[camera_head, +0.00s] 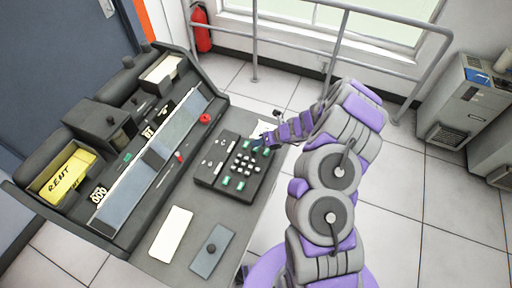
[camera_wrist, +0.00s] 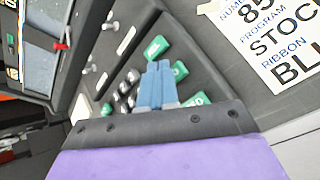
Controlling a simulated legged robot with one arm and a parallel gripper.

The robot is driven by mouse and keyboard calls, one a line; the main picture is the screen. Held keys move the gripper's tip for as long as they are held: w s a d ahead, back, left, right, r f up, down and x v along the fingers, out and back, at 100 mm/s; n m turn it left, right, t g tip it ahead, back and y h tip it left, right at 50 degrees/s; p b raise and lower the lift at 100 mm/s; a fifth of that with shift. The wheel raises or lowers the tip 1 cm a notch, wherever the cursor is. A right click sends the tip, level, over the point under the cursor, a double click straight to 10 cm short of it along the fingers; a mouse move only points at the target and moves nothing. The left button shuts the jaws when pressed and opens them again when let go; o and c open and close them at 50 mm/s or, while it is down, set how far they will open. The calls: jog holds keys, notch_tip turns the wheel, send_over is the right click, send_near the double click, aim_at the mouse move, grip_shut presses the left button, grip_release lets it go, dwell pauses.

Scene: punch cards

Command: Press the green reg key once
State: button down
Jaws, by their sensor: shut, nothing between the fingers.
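The dark keypad (camera_head: 207,172) sits on the console desk, with round white keys in its middle and green keys near its ends. In the wrist view, one green key (camera_wrist: 155,46) lies just past my fingertips, another green key (camera_wrist: 181,69) is to their right, and a third (camera_wrist: 196,100) is partly behind my gripper. Their lettering is too small or covered to tell which is reg. My gripper (camera_wrist: 158,68) is shut and empty, its blue fingers over the keypad's green-key end. In the head view my gripper (camera_head: 267,140) is at the keypad's far right end; contact cannot be told.
A printed card (camera_wrist: 270,40) lies beside the keypad. The console holds a red knob (camera_head: 205,119), a yellow RENT box (camera_head: 68,175), a cream card (camera_head: 171,234) and a grey plate with a knob (camera_head: 212,252).

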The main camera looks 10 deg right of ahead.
aim_at(259, 148)
jog(key=shift+f, duration=0.4)
dwell(0.5)
jog(key=shift+r, duration=0.1)
jog(key=shift+r+p, duration=0.75)
jog(key=shift+p, duration=0.15)
jog(key=shift+r, duration=0.1)
notch_tip(259, 148, up, 5)
jog(key=p, duration=0.4)
jog(key=shift+p, duration=0.4)
